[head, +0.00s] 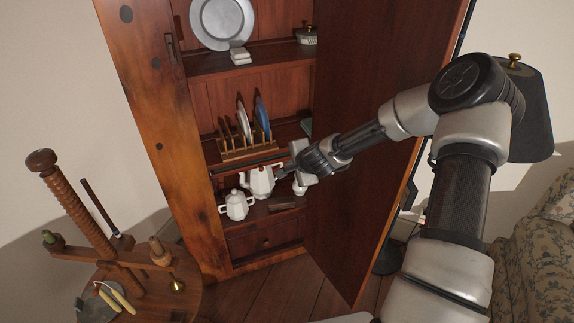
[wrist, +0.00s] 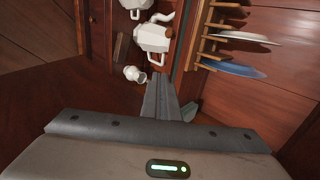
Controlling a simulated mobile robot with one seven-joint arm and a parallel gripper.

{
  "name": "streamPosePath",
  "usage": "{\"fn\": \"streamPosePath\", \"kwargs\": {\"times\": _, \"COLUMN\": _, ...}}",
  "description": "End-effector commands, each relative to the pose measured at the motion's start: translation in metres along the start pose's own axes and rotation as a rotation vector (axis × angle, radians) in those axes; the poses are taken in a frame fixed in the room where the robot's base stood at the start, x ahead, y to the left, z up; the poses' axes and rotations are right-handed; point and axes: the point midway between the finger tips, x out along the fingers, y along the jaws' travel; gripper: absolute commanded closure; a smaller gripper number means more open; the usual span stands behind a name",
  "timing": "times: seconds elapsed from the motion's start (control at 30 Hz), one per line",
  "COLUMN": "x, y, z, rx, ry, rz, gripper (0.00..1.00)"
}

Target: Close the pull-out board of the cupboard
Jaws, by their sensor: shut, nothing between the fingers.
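The tall wooden cupboard (head: 158,130) stands with its door (head: 370,200) swung open to the right. The pull-out board (head: 245,166) appears as a thin dark-edged strip below the plate-rack shelf and above the teapots. How far it sticks out is hard to tell. Its edge seems to run beside my fingers in the wrist view (wrist: 184,55). My gripper (head: 281,174) is shut and empty, at the cupboard's front opening near the board's right end. The wrist view shows its closed fingers (wrist: 165,98) pointing inward; whether they touch the board I cannot tell.
White teapots (head: 237,205) (head: 260,181) and a small white jug (head: 299,188) stand below the board, close to my gripper. A wooden plate rack (head: 248,152) stands above. A drawer (head: 265,241) is at the bottom. A spinning-wheel-like wooden stand (head: 150,285) is at left.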

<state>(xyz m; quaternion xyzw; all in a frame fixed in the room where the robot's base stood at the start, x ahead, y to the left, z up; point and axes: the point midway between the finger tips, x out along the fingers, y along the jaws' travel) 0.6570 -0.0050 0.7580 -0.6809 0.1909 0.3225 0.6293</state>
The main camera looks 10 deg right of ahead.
Motion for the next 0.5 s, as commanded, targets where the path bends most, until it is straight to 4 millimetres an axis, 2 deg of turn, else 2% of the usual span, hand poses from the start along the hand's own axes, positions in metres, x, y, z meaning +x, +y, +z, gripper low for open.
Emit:
{"fn": "streamPosePath", "kwargs": {"times": 0.03, "x": -0.003, "y": 0.002, "z": 0.001, "rx": 0.002, "ry": -0.003, "rz": 0.005, "gripper": 0.9}}
{"fn": "streamPosePath", "kwargs": {"times": 0.07, "x": -0.004, "y": 0.005, "z": 0.003, "rx": 0.005, "ry": -0.01, "rz": 0.013, "gripper": 0.85}}
{"fn": "streamPosePath", "kwargs": {"times": 0.17, "x": 0.0, "y": 0.037, "z": 0.019, "rx": 0.042, "ry": -0.08, "rz": 0.094, "gripper": 0.68}}
{"fn": "streamPosePath", "kwargs": {"times": 0.2, "x": 0.002, "y": 0.059, "z": 0.034, "rx": 0.073, "ry": -0.138, "rz": 0.15, "gripper": 0.65}}
{"fn": "streamPosePath", "kwargs": {"times": 0.27, "x": 0.001, "y": 0.098, "z": 0.067, "rx": 0.142, "ry": -0.266, "rz": 0.246, "gripper": 0.65}}
{"fn": "streamPosePath", "kwargs": {"times": 0.3, "x": -0.003, "y": 0.121, "z": 0.095, "rx": 0.203, "ry": -0.374, "rz": 0.302, "gripper": 0.65}}
{"fn": "streamPosePath", "kwargs": {"times": 0.33, "x": -0.008, "y": 0.134, "z": 0.118, "rx": 0.257, "ry": -0.461, "rz": 0.332, "gripper": 0.65}}
{"fn": "streamPosePath", "kwargs": {"times": 0.4, "x": -0.023, "y": 0.148, "z": 0.166, "rx": 0.404, "ry": -0.663, "rz": 0.349, "gripper": 0.65}}
{"fn": "streamPosePath", "kwargs": {"times": 0.47, "x": -0.034, "y": 0.142, "z": 0.196, "rx": 0.546, "ry": -0.811, "rz": 0.302, "gripper": 0.65}}
{"fn": "streamPosePath", "kwargs": {"times": 0.5, "x": -0.038, "y": 0.132, "z": 0.208, "rx": 0.647, "ry": -0.887, "rz": 0.243, "gripper": 0.65}}
